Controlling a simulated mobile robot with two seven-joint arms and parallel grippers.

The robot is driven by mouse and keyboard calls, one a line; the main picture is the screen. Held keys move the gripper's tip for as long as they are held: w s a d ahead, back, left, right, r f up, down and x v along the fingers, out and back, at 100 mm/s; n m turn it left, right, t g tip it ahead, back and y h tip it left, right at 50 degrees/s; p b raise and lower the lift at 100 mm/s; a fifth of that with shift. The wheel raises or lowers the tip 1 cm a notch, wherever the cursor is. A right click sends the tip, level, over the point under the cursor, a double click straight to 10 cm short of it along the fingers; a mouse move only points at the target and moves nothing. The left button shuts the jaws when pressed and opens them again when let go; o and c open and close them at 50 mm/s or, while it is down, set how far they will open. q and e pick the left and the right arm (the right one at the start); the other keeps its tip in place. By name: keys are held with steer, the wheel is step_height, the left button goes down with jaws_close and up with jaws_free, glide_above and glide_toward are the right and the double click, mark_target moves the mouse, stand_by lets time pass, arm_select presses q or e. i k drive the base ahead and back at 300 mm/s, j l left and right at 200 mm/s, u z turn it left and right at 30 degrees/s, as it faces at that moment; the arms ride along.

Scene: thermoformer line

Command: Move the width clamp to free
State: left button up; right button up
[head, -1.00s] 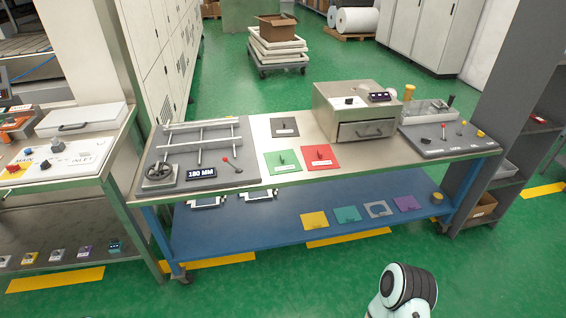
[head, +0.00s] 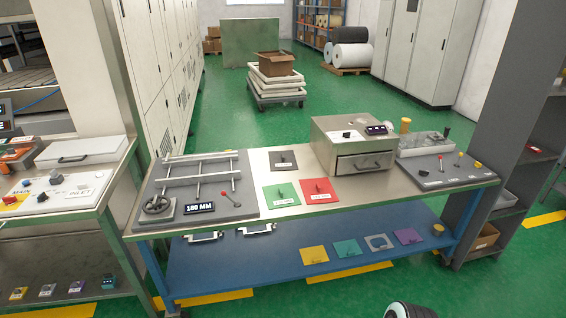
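The width rig is a grey board (head: 238,165) with metal rails on the left part of the bench. A small lever with a red knob (head: 224,194) stands on its front right area and leans to the left; it looks like the width clamp, but no label on it is readable. A handwheel (head: 157,205) sits at the board's front left. A black display (head: 199,208) between them reads "180 MM". Neither of my grippers is in view. Only a rounded piece of my arm shows at the bottom edge, well apart from the bench.
Red (head: 318,191) and green (head: 281,196) plates with knobs lie right of the rig. A metal drawer box (head: 352,145) and another lever panel (head: 445,171) stand farther right. A side table (head: 60,190) stands left, a dark shelf (head: 500,150) right.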

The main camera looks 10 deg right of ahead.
mark_target(224, 193)
steer(key=i+j, duration=0.25)
steer(key=i, duration=0.25)
steer(key=i+l+u, duration=0.15)
steer(key=u, duration=0.15)
steer(key=i+l+u, duration=0.3)
steer(key=i+j, duration=0.05)
